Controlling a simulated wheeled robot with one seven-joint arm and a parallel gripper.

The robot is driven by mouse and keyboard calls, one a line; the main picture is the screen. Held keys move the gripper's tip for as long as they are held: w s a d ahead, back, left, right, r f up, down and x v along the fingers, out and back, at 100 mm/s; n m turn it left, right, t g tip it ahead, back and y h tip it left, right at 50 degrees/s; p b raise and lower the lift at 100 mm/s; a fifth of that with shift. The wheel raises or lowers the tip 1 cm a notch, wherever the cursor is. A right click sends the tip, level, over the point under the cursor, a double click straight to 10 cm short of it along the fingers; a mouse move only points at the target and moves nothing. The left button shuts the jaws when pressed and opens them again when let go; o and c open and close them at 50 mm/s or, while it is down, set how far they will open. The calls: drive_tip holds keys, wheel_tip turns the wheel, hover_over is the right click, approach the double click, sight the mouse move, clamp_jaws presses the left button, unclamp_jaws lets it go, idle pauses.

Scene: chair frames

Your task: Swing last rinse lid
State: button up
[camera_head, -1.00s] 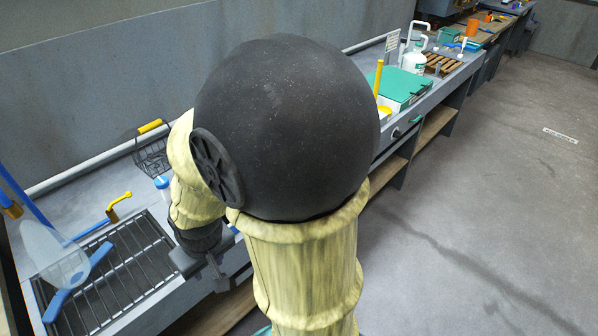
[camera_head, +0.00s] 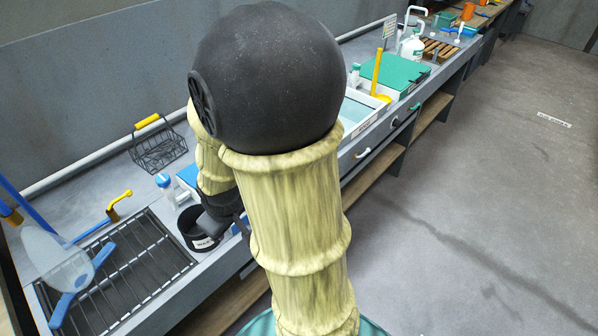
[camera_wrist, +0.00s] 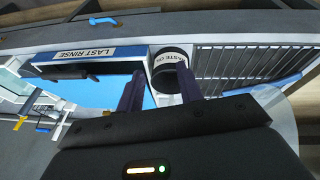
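The LAST RINSE box shows in the wrist view, with its white label (camera_wrist: 88,55) on the near rim and a bright blue surface (camera_wrist: 105,93) beside it. I cannot tell whether this blue is the lid or the inside. A dark bar lies along the label side. In the head view a blue piece (camera_head: 188,174) shows, mostly hidden by my arm. My gripper (camera_wrist: 160,88) is open and empty; one finger is over the box's blue end, the other beside the black waste pot (camera_wrist: 172,62). In the head view my gripper (camera_head: 222,212) is partly hidden behind my arm.
A wire rack (camera_head: 125,268) with a blue-handled tool lies left of the waste pot (camera_head: 190,233). A black basket (camera_head: 160,153) and a blue-capped bottle (camera_head: 167,187) stand behind. A tray (camera_head: 357,112) and green board (camera_head: 396,75) are to the right. The floor is clear.

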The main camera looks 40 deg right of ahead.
drive_tip(key=w+d+f+n+t+y+p, duration=0.1)
drive_tip(key=d+n+t+p, duration=0.2)
drive_tip(key=d+n, duration=0.5)
drive_tip(key=w+d+f+n+t+p, duration=0.1)
drive_tip(key=d+n+t+p, duration=0.3)
drive_tip(key=d, duration=1.2)
drive_tip(key=f+n+p, duration=0.1)
drive_tip(key=n+p, duration=0.1)
drive_tip(key=n, duration=0.2)
drive_tip(key=shift+w+d+f+y, duration=0.3)
drive_tip(key=shift+w+d+y, duration=0.05)
drive_tip(key=shift+w+y, duration=0.05)
drive_tip(key=shift+w+f, duration=0.15)
